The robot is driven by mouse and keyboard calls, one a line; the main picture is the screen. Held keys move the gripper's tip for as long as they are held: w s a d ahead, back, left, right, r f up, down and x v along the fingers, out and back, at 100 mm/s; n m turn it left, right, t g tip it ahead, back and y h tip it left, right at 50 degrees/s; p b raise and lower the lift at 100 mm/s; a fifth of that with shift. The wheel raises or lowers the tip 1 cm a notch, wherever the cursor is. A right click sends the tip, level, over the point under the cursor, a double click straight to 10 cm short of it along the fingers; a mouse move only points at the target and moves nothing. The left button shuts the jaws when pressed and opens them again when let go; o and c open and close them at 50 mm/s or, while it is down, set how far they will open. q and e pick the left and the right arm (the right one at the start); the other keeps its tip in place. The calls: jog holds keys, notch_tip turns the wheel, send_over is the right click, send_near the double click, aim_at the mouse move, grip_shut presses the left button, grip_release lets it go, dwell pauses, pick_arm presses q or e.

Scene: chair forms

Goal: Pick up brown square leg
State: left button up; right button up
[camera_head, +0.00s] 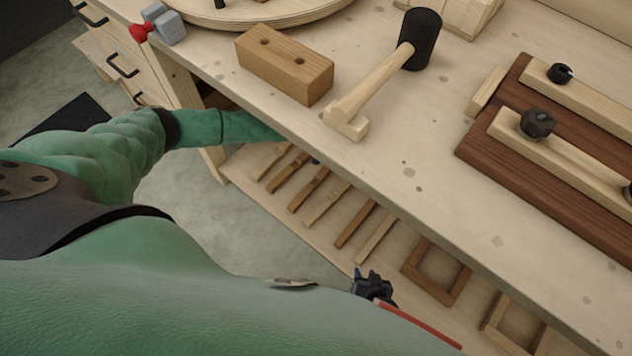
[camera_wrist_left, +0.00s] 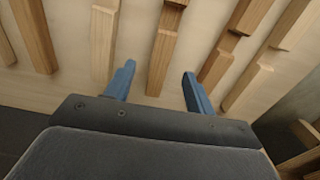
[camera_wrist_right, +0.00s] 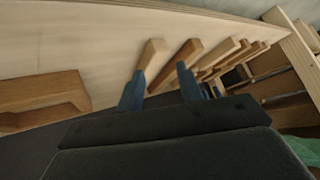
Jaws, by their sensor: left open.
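Several wooden legs lie side by side on the low shelf under the bench, some brown, some pale. A brown leg (camera_head: 308,190) shows in the head view; I cannot tell which brown one is the square leg. My left gripper (camera_wrist_left: 158,84) is open, and a brown leg (camera_wrist_left: 164,52) lies ahead of it, in line with the gap between its blue fingers. The head view hides this gripper under the bench. My right gripper (camera_head: 372,286) is near the shelf's front edge. In the right wrist view its fingers are apart, with a pale leg (camera_wrist_right: 150,62) and a brown leg (camera_wrist_right: 180,58) beyond.
The benchtop (camera_head: 400,180) overhangs the low shelf. On it are a mallet (camera_head: 420,38), a wooden block (camera_head: 285,65) and a dark brown board (camera_head: 500,125) with clamps. Brown frames (camera_head: 437,270) lie on the shelf to the right. Drawers (camera_head: 120,60) stand at the left.

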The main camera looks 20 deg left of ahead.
pick_arm(q)
notch_tip(320, 180, down, 2)
jog(key=shift+f, duration=0.2)
jog(key=f, duration=0.1)
jog(key=f+b, duration=0.1)
jog(key=f, duration=0.2)
jog(key=shift+a+f, duration=0.3)
jog(key=shift+f, duration=0.1)
pick_arm(e)
jog(key=w+a+r+t+y, duration=0.1)
jog(key=w+r+t, duration=0.4)
jog(key=w+r, duration=0.5)
notch_tip(320, 180, up, 3)
jog(key=shift+a+r, duration=0.1)
jog(key=shift+a, duration=0.05)
pick_arm(q)
jog(key=shift+c, duration=0.4)
jog(key=c, duration=1.1)
